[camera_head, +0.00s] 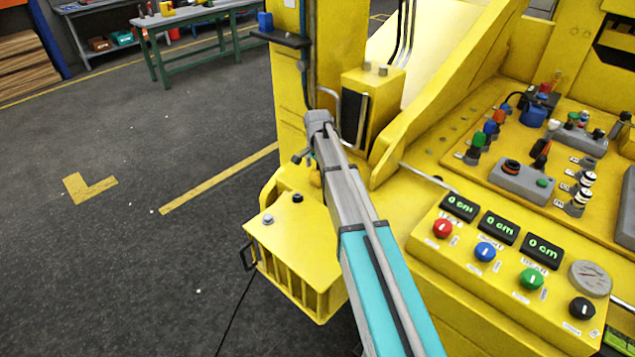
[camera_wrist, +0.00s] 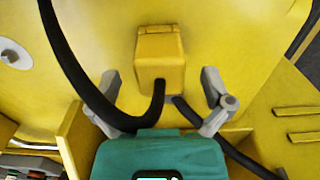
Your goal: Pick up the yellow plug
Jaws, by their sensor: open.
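The yellow plug (camera_wrist: 160,58) shows in the wrist view as a small boxy block against a yellow surface. A black cable comes out of its near end. My gripper (camera_wrist: 161,76) is open, with one grey finger to the left and one to the right of the plug. Gaps show between both fingers and the plug. In the head view my gripper (camera_head: 318,122) is at the far end of my arm, close to the yellow machine.
A black cable (camera_wrist: 70,60) curves past the left finger in the wrist view. The yellow control panel (camera_head: 425,225) with buttons and displays stands right of my arm. A yellow slatted box (camera_head: 255,240) is on the left. Open grey floor (camera_head: 110,250) lies further left.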

